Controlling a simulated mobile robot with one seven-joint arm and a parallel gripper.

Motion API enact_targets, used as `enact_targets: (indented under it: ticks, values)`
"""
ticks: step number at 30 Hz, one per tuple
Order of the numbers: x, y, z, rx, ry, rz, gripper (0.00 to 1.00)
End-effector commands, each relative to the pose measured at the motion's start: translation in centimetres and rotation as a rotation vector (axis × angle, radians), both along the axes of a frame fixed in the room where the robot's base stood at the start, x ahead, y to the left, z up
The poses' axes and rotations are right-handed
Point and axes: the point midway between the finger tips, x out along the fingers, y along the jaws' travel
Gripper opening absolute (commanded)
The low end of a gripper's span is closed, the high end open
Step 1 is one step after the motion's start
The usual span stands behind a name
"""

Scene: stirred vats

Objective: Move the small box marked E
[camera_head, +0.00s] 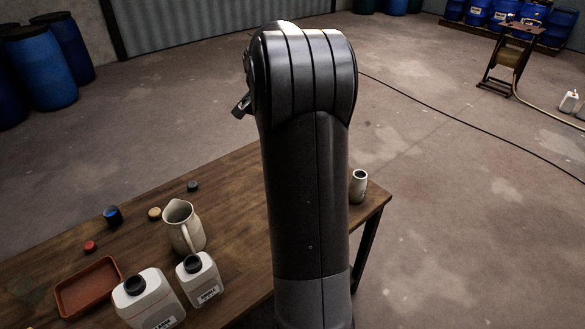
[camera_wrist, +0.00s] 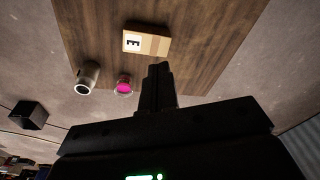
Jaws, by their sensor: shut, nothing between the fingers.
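The small box marked E (camera_wrist: 155,46) lies on the wooden table in the wrist view. It is tan with a white label bearing a dark letter, which shows turned on its side. My gripper (camera_wrist: 159,68) is shut and empty, its tips appearing just below the box in the picture. I cannot tell how far above the table the tips are. In the head view my own arm fills the middle, and neither the box nor the gripper can be seen.
A pale cup (camera_wrist: 87,78) and a small vessel with magenta contents (camera_wrist: 124,86) stand near the box. On the table (camera_head: 238,225) are a jug (camera_head: 184,228), two white bottles (camera_head: 201,279), a reddish tray (camera_head: 88,288) and small lids. Blue drums (camera_head: 45,65) stand behind.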

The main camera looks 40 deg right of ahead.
Motion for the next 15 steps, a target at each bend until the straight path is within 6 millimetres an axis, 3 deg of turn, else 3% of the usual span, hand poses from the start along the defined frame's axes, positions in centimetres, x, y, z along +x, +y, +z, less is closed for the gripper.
enact_targets:
  ticks: [1, 9, 15]
  values:
    - [0.4, -2.1, -1.5, 0.014, 0.012, -0.048, 0.00]
    - [1.1, -11.7, -8.9, 0.078, 0.057, -0.301, 0.00]
    - [0.4, -16.2, -12.9, 0.108, 0.075, -0.427, 0.00]
